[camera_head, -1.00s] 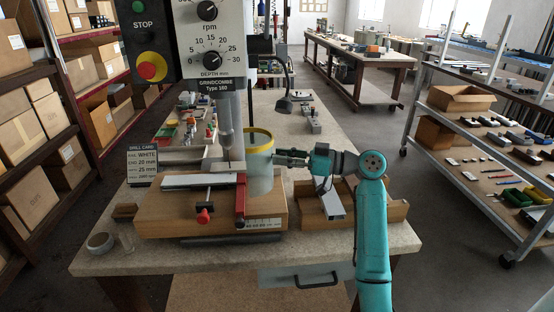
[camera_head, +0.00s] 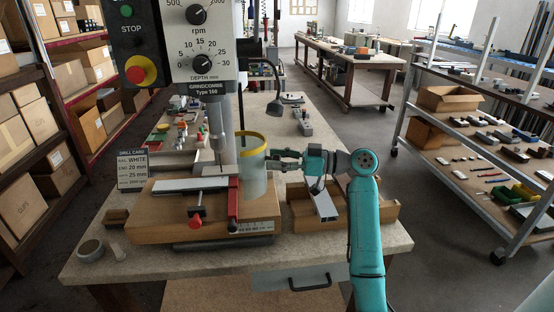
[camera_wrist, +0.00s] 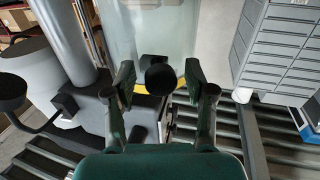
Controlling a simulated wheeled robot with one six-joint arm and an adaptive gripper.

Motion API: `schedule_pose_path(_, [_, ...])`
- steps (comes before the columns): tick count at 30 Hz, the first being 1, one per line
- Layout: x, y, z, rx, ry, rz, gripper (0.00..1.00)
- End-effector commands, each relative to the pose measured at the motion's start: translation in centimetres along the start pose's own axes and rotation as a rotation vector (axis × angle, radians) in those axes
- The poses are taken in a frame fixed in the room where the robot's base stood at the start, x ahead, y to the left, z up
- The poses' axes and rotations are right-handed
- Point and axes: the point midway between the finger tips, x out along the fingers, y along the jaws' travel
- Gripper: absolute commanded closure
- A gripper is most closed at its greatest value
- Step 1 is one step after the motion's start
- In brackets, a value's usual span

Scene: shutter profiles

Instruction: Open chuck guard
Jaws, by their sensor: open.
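The chuck guard (camera_head: 252,168) is a clear cylinder with a yellow top band, standing beside the drill spindle (camera_head: 217,118) over the wooden base. It also fills the top middle of the wrist view (camera_wrist: 150,32), where its yellow band shows behind my fingers. A round black knob (camera_wrist: 160,77) shows in front of the guard, between my fingertips. My gripper (camera_head: 272,160) is at the guard's right side. In the wrist view my gripper (camera_wrist: 159,82) is open, one finger on each side of the knob. I cannot tell whether either finger touches it.
The drill's control panel (camera_head: 203,40) hangs above. A vise with a red handle (camera_head: 195,222) sits on the wooden base (camera_head: 160,232) at front left. A drill card (camera_head: 133,168) stands at left. A wooden tray (camera_head: 300,217) with a grey part lies below my arm.

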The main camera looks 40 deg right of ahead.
Motion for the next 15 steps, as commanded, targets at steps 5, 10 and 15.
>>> schedule_pose_path(5, [-0.7,0.0,0.0,0.0,0.0,0.001,0.46])
schedule_pose_path(10, [-3.2,0.1,0.0,0.0,0.0,0.004,0.46])
schedule_pose_path(15, [-6.7,0.1,0.0,0.0,0.0,0.004,0.46])
